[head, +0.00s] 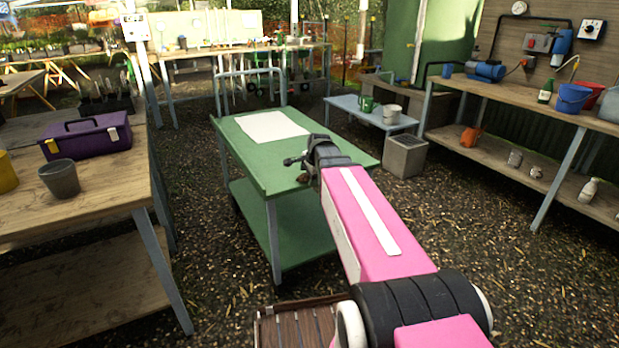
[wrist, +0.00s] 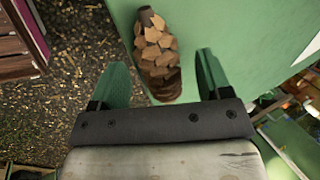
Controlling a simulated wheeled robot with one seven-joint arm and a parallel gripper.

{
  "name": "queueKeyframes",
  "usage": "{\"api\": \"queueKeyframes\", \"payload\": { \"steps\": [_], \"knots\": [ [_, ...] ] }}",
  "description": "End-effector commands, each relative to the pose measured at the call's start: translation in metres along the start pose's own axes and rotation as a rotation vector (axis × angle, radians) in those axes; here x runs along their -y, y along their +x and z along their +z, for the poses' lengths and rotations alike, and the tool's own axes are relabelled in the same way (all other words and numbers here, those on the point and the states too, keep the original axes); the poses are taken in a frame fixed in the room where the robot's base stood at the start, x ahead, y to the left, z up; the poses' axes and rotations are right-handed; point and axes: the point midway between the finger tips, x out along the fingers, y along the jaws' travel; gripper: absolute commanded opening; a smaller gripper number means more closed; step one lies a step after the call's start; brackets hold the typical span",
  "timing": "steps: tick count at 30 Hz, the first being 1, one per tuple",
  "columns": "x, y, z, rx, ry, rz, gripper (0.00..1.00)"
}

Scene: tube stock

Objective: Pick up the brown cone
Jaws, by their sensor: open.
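The brown cone (wrist: 157,48) looks like a pine cone with tan, overlapping scales and darker ends. It lies on the green cart top (wrist: 205,25), close to its edge. In the head view, a small part of the cone (head: 302,179) shows just below my gripper (head: 298,161), which hides the rest. In the wrist view, my gripper (wrist: 161,72) is open, with one green finger on each side of the cone. Gaps show between the cone and both fingers, and nothing is held. I cannot tell how far the fingertips are above the cart top.
A white sheet (head: 270,127) lies on the cart's far part. A wooden bench (head: 100,170) with a purple toolbox (head: 88,138) and grey pot (head: 60,179) stands at left. A low blue bench (head: 345,104) and a grey bin (head: 404,157) stand beyond the cart.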

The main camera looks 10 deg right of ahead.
Motion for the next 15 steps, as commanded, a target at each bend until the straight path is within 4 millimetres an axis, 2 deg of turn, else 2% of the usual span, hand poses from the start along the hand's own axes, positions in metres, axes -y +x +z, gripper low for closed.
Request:
{"api": "queueKeyframes", "payload": {
  "steps": [2,6,7,15],
  "knots": [
    [-0.0001,-0.0003,0.0001,0.000,0.000,0.000,0.68],
    [-0.0001,-0.0004,0.0000,0.000,0.000,0.000,0.23],
    [-0.0001,-0.0004,0.0000,0.000,0.000,0.000,0.17],
    [-0.0001,-0.0005,0.0001,0.000,0.000,0.000,0.17]
  ]
}}
